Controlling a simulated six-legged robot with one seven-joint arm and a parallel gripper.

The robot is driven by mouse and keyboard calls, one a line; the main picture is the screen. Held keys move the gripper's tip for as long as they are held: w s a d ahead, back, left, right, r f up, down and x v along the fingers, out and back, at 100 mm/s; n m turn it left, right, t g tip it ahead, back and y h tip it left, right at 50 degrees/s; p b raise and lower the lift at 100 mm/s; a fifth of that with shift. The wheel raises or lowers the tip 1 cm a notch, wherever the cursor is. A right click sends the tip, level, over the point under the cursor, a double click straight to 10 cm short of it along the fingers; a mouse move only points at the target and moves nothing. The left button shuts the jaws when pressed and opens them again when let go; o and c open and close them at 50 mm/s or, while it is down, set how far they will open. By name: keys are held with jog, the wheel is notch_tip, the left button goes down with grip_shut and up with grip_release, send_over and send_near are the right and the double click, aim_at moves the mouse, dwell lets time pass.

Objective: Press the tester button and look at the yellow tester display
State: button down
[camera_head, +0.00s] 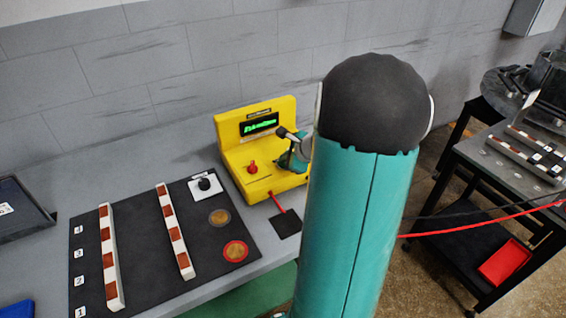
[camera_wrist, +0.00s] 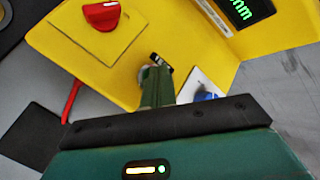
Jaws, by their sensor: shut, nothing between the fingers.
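The yellow tester (camera_head: 232,157) stands on the grey bench against the wall. Its dark display (camera_head: 259,124) is lit with green characters, too blurred for me to read. The display is cut off at the top right of the wrist view (camera_wrist: 246,8). A red knob (camera_head: 252,167) sits on the tester's base and shows in the wrist view (camera_wrist: 101,14). A blue round part (camera_wrist: 204,96), perhaps the button, sits on a white plate, partly hidden by my gripper. My gripper (camera_wrist: 154,78) is shut and empty, over the tester's base beside a small dark label. I cannot tell whether it touches.
A black mat (camera_head: 140,262) left of the tester holds two white strips with brown squares, a black knob and two round discs. A red lead runs from the tester to a small black pad (camera_head: 286,223). A dark cart (camera_head: 480,170) stands right. My arm blocks the centre.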

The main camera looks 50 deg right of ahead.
jog(key=shift+r, duration=0.75)
jog(key=shift+r, duration=0.1)
jog(key=shift+r, duration=2.4)
jog(key=a+r+n+g+y, duration=0.1)
jog(key=a+r+n, duration=0.2)
jog(key=a+n, duration=0.65)
jog(key=a+r+n+g+y, duration=0.15)
jog(key=a+r+n, duration=0.25)
jog(key=a, duration=1)
jog(key=s+a+r+n+g+h, duration=0.1)
jog(key=s+a+n, duration=1.2)
jog(key=n, duration=0.1)
jog(key=shift+s+r+n, duration=0.2)
jog(key=shift+s+n, duration=0.15)
